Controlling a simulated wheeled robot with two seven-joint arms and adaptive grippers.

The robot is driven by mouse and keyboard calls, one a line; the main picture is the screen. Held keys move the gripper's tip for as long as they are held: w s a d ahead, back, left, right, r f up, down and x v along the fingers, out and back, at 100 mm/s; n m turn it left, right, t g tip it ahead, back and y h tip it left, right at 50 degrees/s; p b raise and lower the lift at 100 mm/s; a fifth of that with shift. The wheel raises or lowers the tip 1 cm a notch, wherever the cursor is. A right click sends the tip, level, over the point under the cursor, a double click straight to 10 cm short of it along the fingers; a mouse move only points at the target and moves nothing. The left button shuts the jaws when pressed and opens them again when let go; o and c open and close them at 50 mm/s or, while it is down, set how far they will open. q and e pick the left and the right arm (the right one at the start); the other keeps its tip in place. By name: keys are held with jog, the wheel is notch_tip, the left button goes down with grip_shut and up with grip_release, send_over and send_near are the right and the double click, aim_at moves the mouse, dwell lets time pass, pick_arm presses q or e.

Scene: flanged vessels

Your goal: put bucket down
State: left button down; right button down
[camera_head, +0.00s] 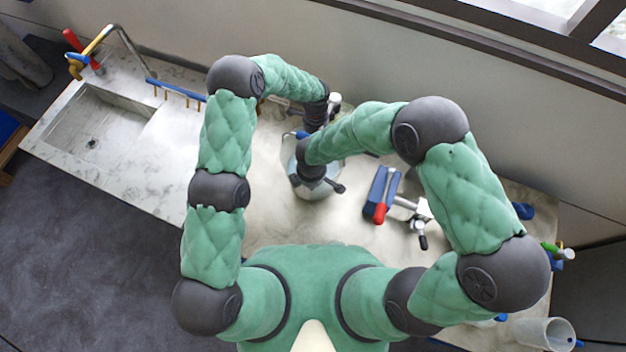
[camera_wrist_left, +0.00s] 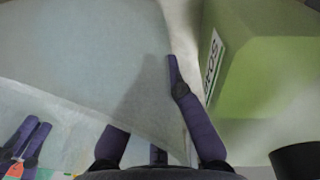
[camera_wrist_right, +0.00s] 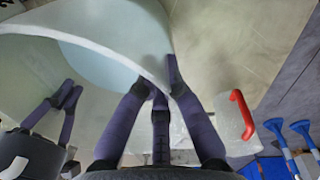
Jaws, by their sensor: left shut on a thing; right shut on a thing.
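The bucket is a pale, translucent, wide vessel (camera_head: 326,172), mostly hidden under my forearms in the head view. Its wall fills the left of the left wrist view (camera_wrist_left: 80,55), and its rim and inside show in the right wrist view (camera_wrist_right: 105,35). My left gripper (camera_wrist_left: 158,88) is shut on the bucket's wall, one finger outside and the other behind the wall. My right gripper (camera_wrist_right: 156,80) is shut on the rim at another side. Whether the bucket's bottom touches the worktop cannot be told.
The pale worktop (camera_head: 270,215) has a sink (camera_head: 95,130) at left. A blue and red tool (camera_head: 381,195) and a metal fitting (camera_head: 415,212) lie right of the bucket. A green labelled box (camera_wrist_left: 265,80) stands close beside my left gripper. A clear cup (camera_head: 545,333) is at lower right.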

pick_arm(q)
jog(key=shift+s+f+b, duration=0.1)
jog(key=shift+f+b, duration=0.45)
jog(key=shift+f, duration=0.1)
pick_arm(e)
jog(key=shift+w+a+f, duration=0.1)
jog(key=shift+w+f, duration=0.2)
jog(key=shift+f, duration=0.15)
pick_arm(q)
jog(key=c, duration=1.8)
grip_release()
jog(key=shift+s+f, duration=0.1)
jog(key=shift+f, duration=0.1)
pick_arm(e)
jog(key=c, duration=1.8)
grip_release()
jog(key=shift+s+f, duration=0.1)
jog(key=shift+f, duration=0.1)
pick_arm(q)
jog(key=o, duration=0.4)
jog(key=shift+r, duration=0.1)
pick_arm(e)
jog(key=o, duration=0.4)
jog(key=shift+r, duration=0.1)
jog(key=shift+s, duration=0.2)
pick_arm(q)
jog(key=shift+r, duration=0.1)
